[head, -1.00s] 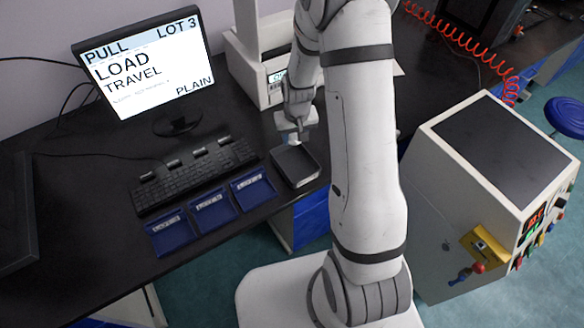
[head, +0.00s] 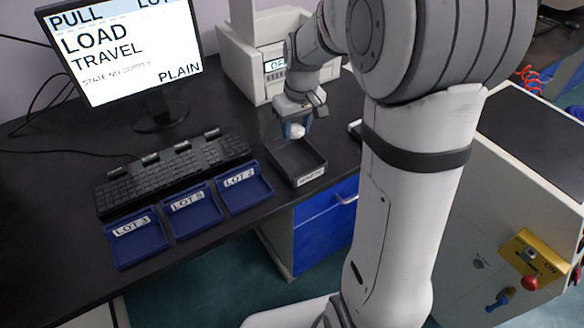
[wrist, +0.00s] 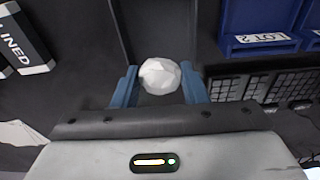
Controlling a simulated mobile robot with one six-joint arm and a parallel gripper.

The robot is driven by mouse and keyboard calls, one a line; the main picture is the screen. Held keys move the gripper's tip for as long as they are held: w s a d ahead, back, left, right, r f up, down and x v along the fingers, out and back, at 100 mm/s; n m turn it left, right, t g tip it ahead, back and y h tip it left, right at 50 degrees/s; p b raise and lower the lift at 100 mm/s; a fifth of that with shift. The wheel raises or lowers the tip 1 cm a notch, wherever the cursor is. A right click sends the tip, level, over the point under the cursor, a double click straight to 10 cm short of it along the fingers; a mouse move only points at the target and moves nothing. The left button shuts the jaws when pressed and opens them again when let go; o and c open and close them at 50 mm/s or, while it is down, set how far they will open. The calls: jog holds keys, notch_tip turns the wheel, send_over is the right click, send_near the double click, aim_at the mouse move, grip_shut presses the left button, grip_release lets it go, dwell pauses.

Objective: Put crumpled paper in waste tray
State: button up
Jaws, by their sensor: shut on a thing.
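The crumpled paper (head: 297,131) is a small white ball between the blue fingers of my gripper (head: 296,128). In the wrist view the paper (wrist: 160,76) is squeezed between both fingertips of my gripper (wrist: 161,86). The waste tray (head: 312,176) is a black open tray with a white label on its front, at the desk's front edge. It looks empty where I can see inside. In the head view the paper appears near the tray's far edge, held above desk level. I cannot tell exactly how high it is.
Blue trays labelled LOT 3 (head: 138,240), LOT 8 (head: 193,212) and LOT 2 (head: 244,188) stand left of the waste tray. A black keyboard (head: 172,174) and a monitor (head: 125,60) are behind them. A white instrument (head: 240,60) stands behind my gripper. A dark box labelled LINED (wrist: 28,38) shows in the wrist view.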

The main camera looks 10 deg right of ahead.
aim_at(295, 162)
notch_tip(295, 162, down, 9)
jog(key=shift+f, duration=0.1)
dwell(0.3)
jog(key=shift+b, duration=0.3)
jog(key=shift+f, duration=0.15)
jog(key=o, duration=0.9)
jog(key=shift+o, duration=0.2)
